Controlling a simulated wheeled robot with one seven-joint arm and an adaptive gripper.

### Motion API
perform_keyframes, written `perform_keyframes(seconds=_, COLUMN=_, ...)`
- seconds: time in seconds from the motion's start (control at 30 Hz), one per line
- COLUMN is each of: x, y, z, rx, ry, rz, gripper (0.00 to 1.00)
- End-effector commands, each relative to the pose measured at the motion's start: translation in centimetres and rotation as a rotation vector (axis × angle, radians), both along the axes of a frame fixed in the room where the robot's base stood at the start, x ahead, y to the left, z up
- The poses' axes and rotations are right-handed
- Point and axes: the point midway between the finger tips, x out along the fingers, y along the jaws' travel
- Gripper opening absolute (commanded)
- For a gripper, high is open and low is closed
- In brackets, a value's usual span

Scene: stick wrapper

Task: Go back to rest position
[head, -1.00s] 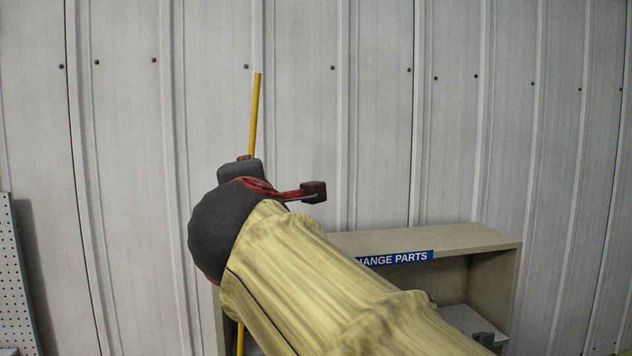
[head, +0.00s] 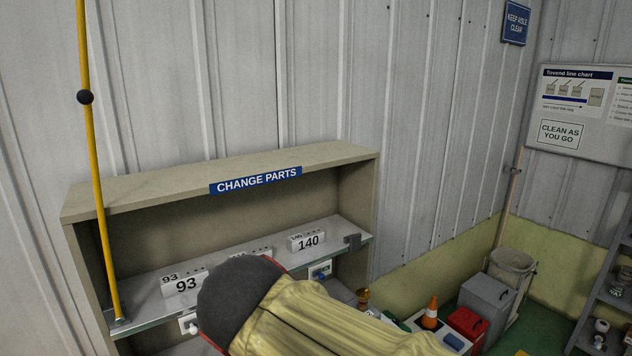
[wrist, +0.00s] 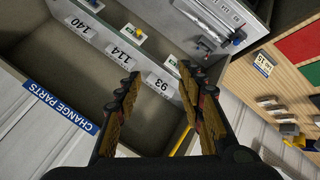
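My gripper (wrist: 159,76) shows in the wrist view with its two fingers spread apart and nothing between them. Beyond the fingers is the change parts shelf, whose plates marked 140, 114 and 93 (wrist: 160,84) show there. In the head view my yellow-sleeved arm with its dark rounded joint reaches up from the bottom, in front of the shelf (head: 330,158). The gripper itself is hidden in the head view.
A yellow pole (head: 92,150) with a black ball stands at the shelf's left. An orange cone (head: 430,312), a red box (head: 466,322), a grey bin (head: 487,298) and a rack (head: 612,300) are at right. The wrist view shows a wooden board (wrist: 270,90).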

Motion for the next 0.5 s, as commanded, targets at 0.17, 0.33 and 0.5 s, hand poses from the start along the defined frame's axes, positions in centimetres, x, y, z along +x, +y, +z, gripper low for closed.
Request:
perform_keyframes(seconds=0.17, x=-3.5, y=-9.7, z=-8.0, rx=0.097, ry=0.211, rz=-0.266, gripper=0.39)
perform_keyframes(seconds=0.33, x=-8.4, y=-17.6, z=-14.8, rx=0.215, ry=0.376, rz=-0.529, gripper=0.39)
perform_keyframes(seconds=0.5, x=-12.7, y=-23.3, z=-19.9, rx=0.331, ry=0.456, rz=-0.747, gripper=0.39)
